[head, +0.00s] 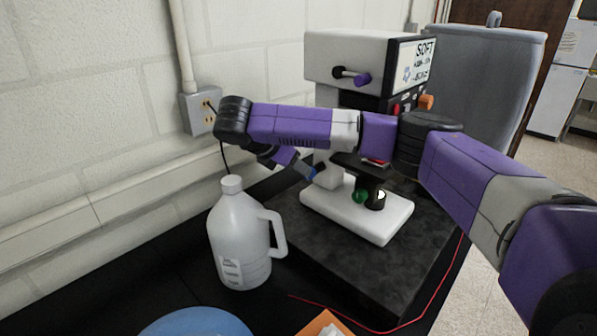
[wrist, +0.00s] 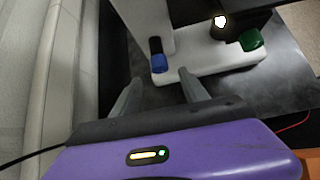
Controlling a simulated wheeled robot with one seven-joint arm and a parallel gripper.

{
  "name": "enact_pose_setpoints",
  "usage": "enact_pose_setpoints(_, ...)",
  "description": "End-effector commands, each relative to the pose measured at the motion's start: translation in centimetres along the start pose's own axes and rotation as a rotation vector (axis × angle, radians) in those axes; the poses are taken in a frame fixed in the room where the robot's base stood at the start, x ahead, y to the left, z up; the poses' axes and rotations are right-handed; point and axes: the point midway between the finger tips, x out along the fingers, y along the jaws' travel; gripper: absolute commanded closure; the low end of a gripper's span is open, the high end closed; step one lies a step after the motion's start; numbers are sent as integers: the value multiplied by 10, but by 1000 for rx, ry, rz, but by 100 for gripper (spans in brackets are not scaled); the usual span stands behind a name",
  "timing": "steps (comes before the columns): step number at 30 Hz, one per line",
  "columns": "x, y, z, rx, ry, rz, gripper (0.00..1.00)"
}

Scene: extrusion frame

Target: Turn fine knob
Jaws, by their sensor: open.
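A white microscope-like device (head: 335,212) with a black stage stands on a dark slab. In the wrist view its white base (wrist: 215,62) carries a blue knob (wrist: 160,63) at the left, with a black part (wrist: 155,45) just behind it. A green knob-like part (wrist: 251,39) is at the right; it also shows in the head view (head: 360,196). No label tells which is the fine knob. My gripper (wrist: 160,78) is open and empty, its two grey fingers pointing toward the blue knob, one to each side in the picture. I cannot tell whether they touch it.
A white jug (head: 238,235) stands left of the dark slab (head: 335,265). A boxy machine (head: 345,55) and a grey bin (head: 480,75) are behind. A wall outlet (head: 200,110) is at the left. A red wire (head: 448,270) runs along the slab's right edge.

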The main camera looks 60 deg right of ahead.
Motion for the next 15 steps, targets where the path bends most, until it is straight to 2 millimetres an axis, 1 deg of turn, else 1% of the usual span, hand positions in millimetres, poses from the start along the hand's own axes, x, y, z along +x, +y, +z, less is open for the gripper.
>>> enact_pose_setpoints(1,8,-1,-1,1,3,-3,48)
enact_pose_setpoints(3,19,-1,0,2,2,-4,48)
enact_pose_setpoints(9,47,-1,1,0,-1,-2,48)
enact_pose_setpoints(12,58,0,1,0,0,-1,48)
enact_pose_setpoints(15,64,0,0,-1,-1,0,48)
